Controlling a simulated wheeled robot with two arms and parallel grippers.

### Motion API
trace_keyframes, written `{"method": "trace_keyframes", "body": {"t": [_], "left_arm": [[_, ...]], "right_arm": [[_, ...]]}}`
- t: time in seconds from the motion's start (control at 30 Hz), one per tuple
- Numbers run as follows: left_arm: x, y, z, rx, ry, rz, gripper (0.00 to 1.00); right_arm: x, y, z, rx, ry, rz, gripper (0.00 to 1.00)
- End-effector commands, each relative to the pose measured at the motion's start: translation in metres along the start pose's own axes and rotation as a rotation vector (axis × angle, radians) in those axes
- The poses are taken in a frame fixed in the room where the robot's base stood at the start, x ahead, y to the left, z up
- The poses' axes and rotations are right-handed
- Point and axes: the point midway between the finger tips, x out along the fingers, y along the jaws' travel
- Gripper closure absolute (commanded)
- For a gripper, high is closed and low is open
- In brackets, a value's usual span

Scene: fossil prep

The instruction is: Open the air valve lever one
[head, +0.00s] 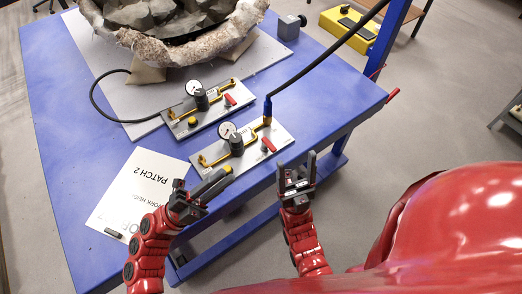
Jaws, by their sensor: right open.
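The near valve panel (205,152) lies on the blue table's front part. It carries a round gauge (226,131), a black knob (236,146), yellow piping and a red lever (268,146). A similar far panel (243,97) behind it has its own red lever (230,100) and a yellow knob (192,122). My right gripper (297,166) is open and empty, just in front of the near panel, apart from its red lever.
A black hose (318,55) rises from a blue fitting (267,108) on the near panel. A printed sheet (135,185) lies at left. A jacketed fossil block (145,45) sits at the back. The blue table (335,95) is clear to the right of the panels.

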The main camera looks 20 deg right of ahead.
Motion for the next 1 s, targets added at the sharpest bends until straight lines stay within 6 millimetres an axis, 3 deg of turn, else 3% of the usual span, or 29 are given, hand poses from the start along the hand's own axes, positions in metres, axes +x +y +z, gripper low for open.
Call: {"method": "trace_keyframes", "body": {"t": [0.03, 0.1, 0.2, 0.4, 0.6, 1.0], "left_arm": [[0.002, 0.024, 0.013, 0.023, -0.035, 0.162, 0.94], [-0.006, 0.054, 0.038, 0.065, -0.112, 0.373, 1.0], [-0.03, 0.079, 0.074, 0.148, -0.227, 0.615, 1.0], [-0.068, 0.084, 0.119, 0.291, -0.373, 0.858, 1.0], [-0.077, 0.081, 0.13, 0.33, -0.411, 0.906, 1.0], [-0.07, 0.087, 0.133, 0.328, -0.406, 0.902, 1.0]], "right_arm": [[-0.001, 0.0, 0.0, 0.0, 0.0, 0.0, 0.32], [-0.001, 0.0, 0.0, 0.0, 0.0, 0.0, 0.32], [-0.001, 0.0, 0.0, 0.0, 0.0, 0.0, 0.32], [-0.002, 0.0, 0.0, 0.0, 0.0, 0.0, 0.32], [-0.002, 0.0, 0.0, 0.0, 0.0, 0.0, 0.32], [0.002, 0.0, 0.0, 0.0, 0.0, 0.0, 0.32]]}}
